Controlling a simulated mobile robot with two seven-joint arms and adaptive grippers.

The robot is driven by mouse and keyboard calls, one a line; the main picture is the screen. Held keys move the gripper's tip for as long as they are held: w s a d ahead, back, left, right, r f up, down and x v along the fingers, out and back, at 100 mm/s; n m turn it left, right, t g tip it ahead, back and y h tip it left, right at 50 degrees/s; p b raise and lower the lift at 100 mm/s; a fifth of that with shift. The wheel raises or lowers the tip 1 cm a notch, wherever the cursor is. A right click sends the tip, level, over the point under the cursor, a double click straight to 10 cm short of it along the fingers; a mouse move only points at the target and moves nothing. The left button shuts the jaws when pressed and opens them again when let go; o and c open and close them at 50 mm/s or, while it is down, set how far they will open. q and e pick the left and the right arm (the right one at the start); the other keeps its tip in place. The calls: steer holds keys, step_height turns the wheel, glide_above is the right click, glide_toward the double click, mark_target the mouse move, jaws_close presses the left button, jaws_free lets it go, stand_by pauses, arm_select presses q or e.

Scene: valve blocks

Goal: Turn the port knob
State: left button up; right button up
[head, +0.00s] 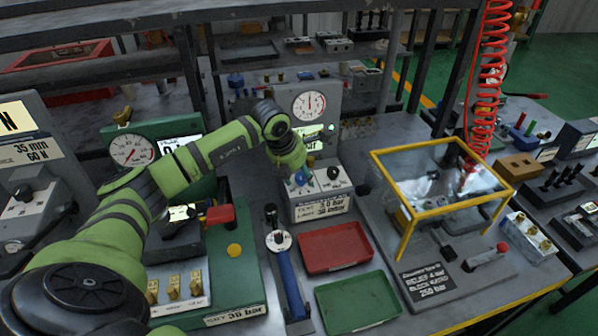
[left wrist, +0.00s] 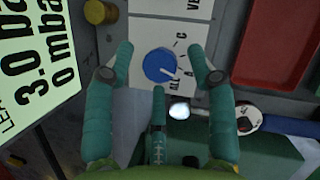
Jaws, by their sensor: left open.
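In the head view the blue knob (head: 301,179) is on the small white control box (head: 320,203), partly hidden by my gripper. My left gripper (head: 296,170) is open above it. In the left wrist view its fingers (left wrist: 160,72) are spread on either side of the knob; contact cannot be told. My right gripper is not in view.
A black knob (head: 333,173) is beside the blue one on the same box. A gauge panel (head: 310,105) stands behind. Red (head: 335,247) and green (head: 357,303) trays lie in front. A yellow-framed clear guard (head: 440,178) is to the right; a blue-handled tool (head: 288,275) lies left of the trays.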

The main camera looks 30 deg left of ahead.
arm_select(q)
steer(key=c, duration=1.1)
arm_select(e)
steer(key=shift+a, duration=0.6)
arm_select(q)
steer(key=shift+n, duration=0.3)
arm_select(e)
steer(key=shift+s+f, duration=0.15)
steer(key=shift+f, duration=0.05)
arm_select(q)
steer(key=shift+n+b, duration=0.3)
steer(key=shift+b, duration=0.05)
steer(key=n, duration=0.1)
steer(key=n+y+b, duration=0.1)
steer(key=shift+d+f+n+y+b, duration=0.1)
steer(key=shift+d+n+y+b, duration=0.1)
steer(key=shift+n+y+b, duration=0.15)
steer(key=shift+d+n+y+b, duration=0.1)
steer(key=shift+n+y+b, duration=0.7)
steer(key=shift+n, duration=1.15)
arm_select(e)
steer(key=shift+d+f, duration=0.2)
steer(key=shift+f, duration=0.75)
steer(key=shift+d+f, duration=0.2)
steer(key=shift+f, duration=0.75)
arm_select(q)
steer(key=shift+r, duration=0.2)
steer(key=shift+w, duration=0.1)
